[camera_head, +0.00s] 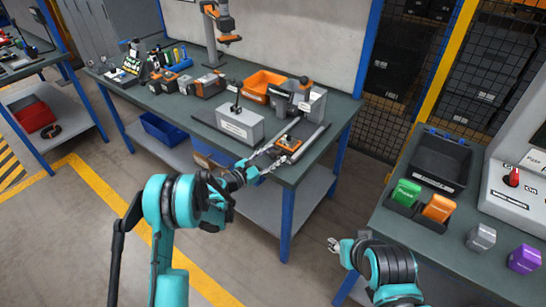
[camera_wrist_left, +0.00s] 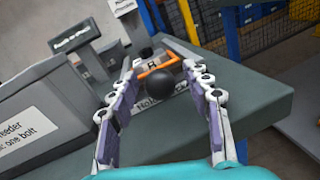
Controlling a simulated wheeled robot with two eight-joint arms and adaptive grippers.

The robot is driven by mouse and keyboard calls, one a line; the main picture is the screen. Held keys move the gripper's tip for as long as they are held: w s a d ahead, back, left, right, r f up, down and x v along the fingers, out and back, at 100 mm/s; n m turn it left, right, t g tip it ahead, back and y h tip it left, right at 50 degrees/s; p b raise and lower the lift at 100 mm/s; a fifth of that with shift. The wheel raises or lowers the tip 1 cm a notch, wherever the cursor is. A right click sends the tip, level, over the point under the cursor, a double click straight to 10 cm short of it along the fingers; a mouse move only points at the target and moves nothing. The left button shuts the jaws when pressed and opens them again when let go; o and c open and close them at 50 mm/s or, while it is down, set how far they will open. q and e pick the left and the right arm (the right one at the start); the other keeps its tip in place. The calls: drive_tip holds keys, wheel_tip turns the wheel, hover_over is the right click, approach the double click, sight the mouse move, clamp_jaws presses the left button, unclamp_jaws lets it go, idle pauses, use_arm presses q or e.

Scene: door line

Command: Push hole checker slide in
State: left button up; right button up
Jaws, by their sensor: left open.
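The hole checker (camera_head: 289,144) is a small grey, black and orange device near the front edge of the workbench. In the left wrist view, its black ball knob (camera_wrist_left: 156,89) stands in front of an orange part (camera_wrist_left: 158,66) and a partly hidden "Hole" label (camera_wrist_left: 150,106). My left gripper (camera_head: 271,157) reaches to the checker from the front. In the wrist view, the left gripper (camera_wrist_left: 160,68) is open, with its fingers on either side of the knob; contact is not clear. My right gripper (camera_head: 334,244) hangs below, away from the checker; its jaw state is unclear.
A grey feeder box (camera_head: 240,124) stands left of the checker. An orange bin (camera_head: 262,84) and a grey machine (camera_head: 306,102) stand behind. A second table at right holds a black tray (camera_head: 438,160) and coloured blocks. Floor shows between the tables.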

sight(279, 150)
use_arm(q)
clamp_jaws()
drive_tip(key=shift+w+a+x, duration=0.15)
drive_tip(key=shift+x, duration=0.9)
drive_tip(key=shift+w+a+x, duration=0.1)
drive_tip(key=shift+w+x, duration=0.05)
drive_tip(key=shift+x, duration=0.85)
unclamp_jaws()
drive_tip(key=shift+s+a, duration=0.1)
drive_tip(key=v, duration=1.1)
drive_tip(key=shift+s+a, duration=0.25)
drive_tip(key=shift+a, duration=0.05)
